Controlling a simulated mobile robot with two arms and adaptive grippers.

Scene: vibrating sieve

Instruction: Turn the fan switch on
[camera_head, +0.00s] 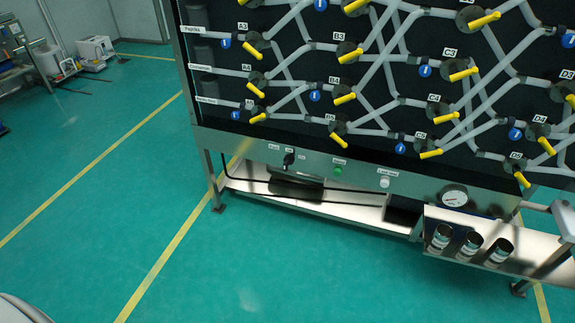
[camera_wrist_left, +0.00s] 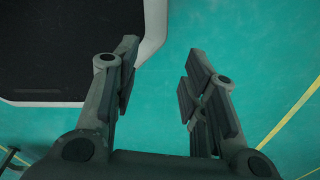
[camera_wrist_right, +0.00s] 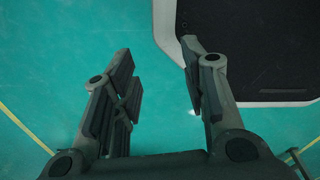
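A black rotary knob (camera_head: 289,158), which looks like the fan switch, sits on the steel front strip (camera_head: 240,145) of the sieve machine's panel. Small labels stand around it, too small to read. Its handle looks upright or slightly tilted, and I cannot tell which setting it is on. My left gripper (camera_wrist_left: 160,62) shows in the left wrist view, open and empty above the green floor. My right gripper (camera_wrist_right: 158,60) shows in the right wrist view, also open and empty above the floor. Neither gripper shows in the head view, and both are away from the knob.
Right of the knob are a green button (camera_head: 338,171), a pale button (camera_head: 384,182) and a pressure gauge (camera_head: 454,198). Yellow valve handles (camera_head: 344,98) and pipes cover the panel above. The floor (camera_head: 240,260) in front is clear.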

